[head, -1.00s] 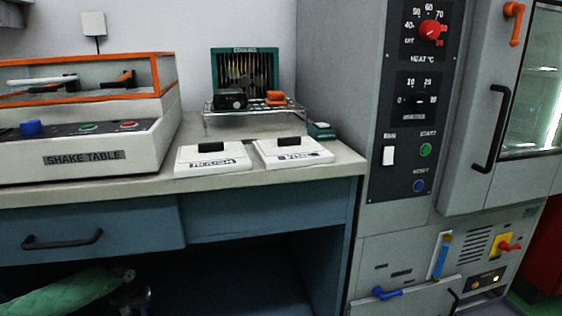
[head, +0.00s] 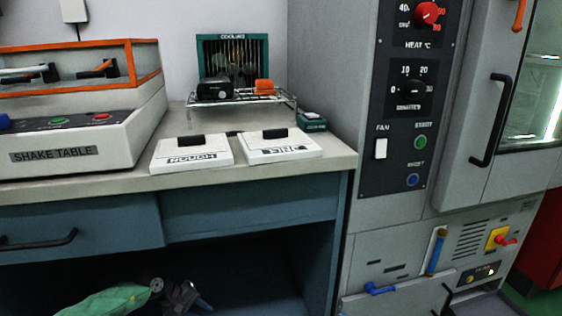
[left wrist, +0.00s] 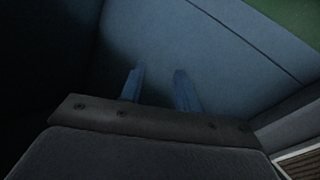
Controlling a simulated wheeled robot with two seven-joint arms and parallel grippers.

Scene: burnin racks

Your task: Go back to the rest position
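My left gripper (head: 192,299) shows at the bottom left of the head view, low in front of the dark open space under the bench. My green left arm reaches it from the left. In the left wrist view its two blue fingers (left wrist: 159,71) stand apart with nothing between them. They point at a plain blue-grey panel (left wrist: 225,70); I cannot tell whether they touch it. My right gripper is in neither view.
The bench (head: 335,160) carries the shake table (head: 140,145), the ROUGH pad (head: 190,158), the FINE pad (head: 283,152) and a wire cooling rack (head: 270,98). A grey oven cabinet (head: 350,60) with a control panel (head: 393,185) stands at right. The bench drawer (head: 110,217) is shut.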

